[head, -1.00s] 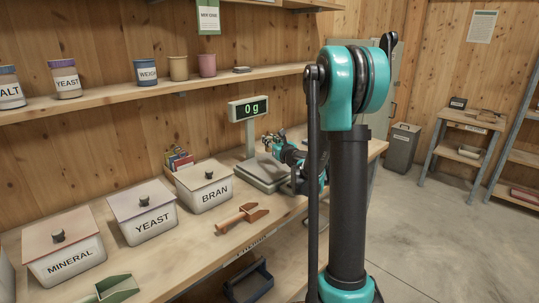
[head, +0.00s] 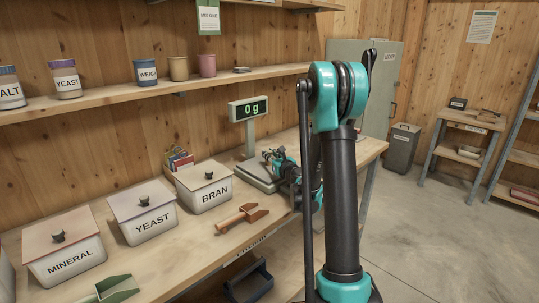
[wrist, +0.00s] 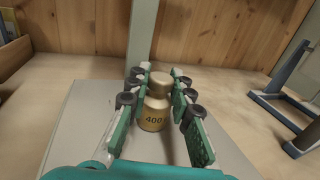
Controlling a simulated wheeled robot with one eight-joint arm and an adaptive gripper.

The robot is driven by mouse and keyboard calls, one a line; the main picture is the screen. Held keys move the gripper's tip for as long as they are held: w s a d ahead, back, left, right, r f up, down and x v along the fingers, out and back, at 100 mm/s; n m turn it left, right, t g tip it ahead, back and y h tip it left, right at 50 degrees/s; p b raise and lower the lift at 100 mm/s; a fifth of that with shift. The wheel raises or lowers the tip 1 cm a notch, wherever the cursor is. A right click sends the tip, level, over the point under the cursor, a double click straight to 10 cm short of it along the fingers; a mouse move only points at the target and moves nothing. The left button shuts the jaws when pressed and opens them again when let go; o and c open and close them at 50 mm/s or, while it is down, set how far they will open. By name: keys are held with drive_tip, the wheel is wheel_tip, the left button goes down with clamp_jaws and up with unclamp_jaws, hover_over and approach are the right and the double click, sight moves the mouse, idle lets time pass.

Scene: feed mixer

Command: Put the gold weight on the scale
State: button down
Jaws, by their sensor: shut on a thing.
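The gold weight (wrist: 154,114), marked 400, stands upright between the fingers of my gripper (wrist: 158,95) in the wrist view. The fingers are shut on it from both sides. Beneath it is the grey plate of the scale (wrist: 78,125); I cannot tell whether the weight touches the plate. In the head view the scale's display (head: 249,109) reads 0 g on its post. My gripper (head: 270,156) is over the scale plate (head: 259,178) there, and the weight is too small to make out.
Lidded bins marked BRAN (head: 205,187), YEAST (head: 145,214) and MINERAL (head: 65,245) stand along the bench to the left. A blue-grey metal stand (wrist: 288,95) is at the right in the wrist view.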

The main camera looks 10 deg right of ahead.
drive_tip(key=c, duration=1.3)
unclamp_jaws()
drive_tip(key=shift+f, duration=0.1)
drive_tip(key=shift+c, duration=0.2)
drive_tip(key=shift+s+d, duration=0.15)
drive_tip(key=shift+s, duration=0.15)
drive_tip(key=v, duration=1.1)
drive_tip(key=shift+s, duration=0.15)
drive_tip(key=shift+s, duration=0.1)
